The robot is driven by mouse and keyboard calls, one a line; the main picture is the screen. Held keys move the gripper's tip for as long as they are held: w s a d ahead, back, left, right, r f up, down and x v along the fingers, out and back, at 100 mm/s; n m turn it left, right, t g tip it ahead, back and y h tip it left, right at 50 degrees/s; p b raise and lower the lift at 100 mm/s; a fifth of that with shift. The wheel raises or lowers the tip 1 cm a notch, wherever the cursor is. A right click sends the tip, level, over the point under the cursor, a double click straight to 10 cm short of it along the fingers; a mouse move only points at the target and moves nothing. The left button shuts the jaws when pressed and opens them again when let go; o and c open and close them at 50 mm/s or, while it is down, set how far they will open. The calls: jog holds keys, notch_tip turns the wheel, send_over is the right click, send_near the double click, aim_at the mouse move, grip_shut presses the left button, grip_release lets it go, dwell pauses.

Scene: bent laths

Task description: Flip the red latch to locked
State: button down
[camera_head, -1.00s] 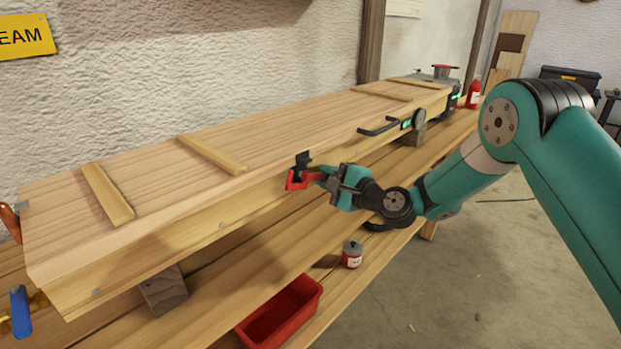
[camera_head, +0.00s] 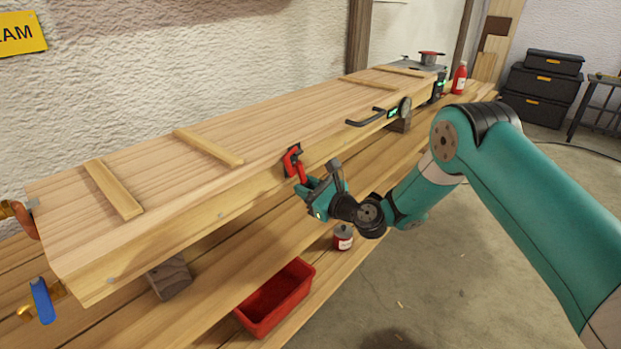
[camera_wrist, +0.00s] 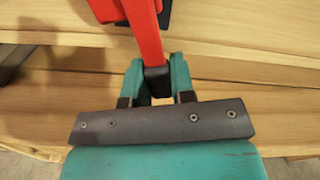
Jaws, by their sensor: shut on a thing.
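The red latch (camera_head: 293,163) is mounted on the front edge of the long wooden box, near its middle. Its red lever slants down and to the right from a dark mount at the lid's edge. My gripper (camera_head: 305,188) is just below the latch, shut on the lever's lower end. In the wrist view the red lever (camera_wrist: 144,35) runs down to a black tip (camera_wrist: 157,80), which sits between the teal fingers of my gripper (camera_wrist: 157,85). The mount's details are partly cut off at the top of that view.
The wooden box (camera_head: 190,205) rests on blocks on a bench. A black handle (camera_head: 367,119) sticks out to the right of the latch. A red bin (camera_head: 247,322) and a small can (camera_head: 343,238) stand below my gripper. Open floor lies to the right.

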jog(key=shift+s+a+f+m+p, duration=0.1)
jog(key=shift+s+a+m+p, duration=0.25)
jog(key=shift+m, duration=0.5)
jog(key=shift+s+a+f+m+p, duration=0.1)
jog(key=shift+s+a+m+p, duration=0.2)
jog(key=shift+m, duration=0.55)
jog(key=shift+s, duration=0.1)
jog(key=c, duration=1)
grip_release()
jog(key=shift+o, duration=0.2)
jog(key=shift+d, duration=0.1)
jog(key=b+v, duration=1.7)
jog(key=b, duration=0.3)
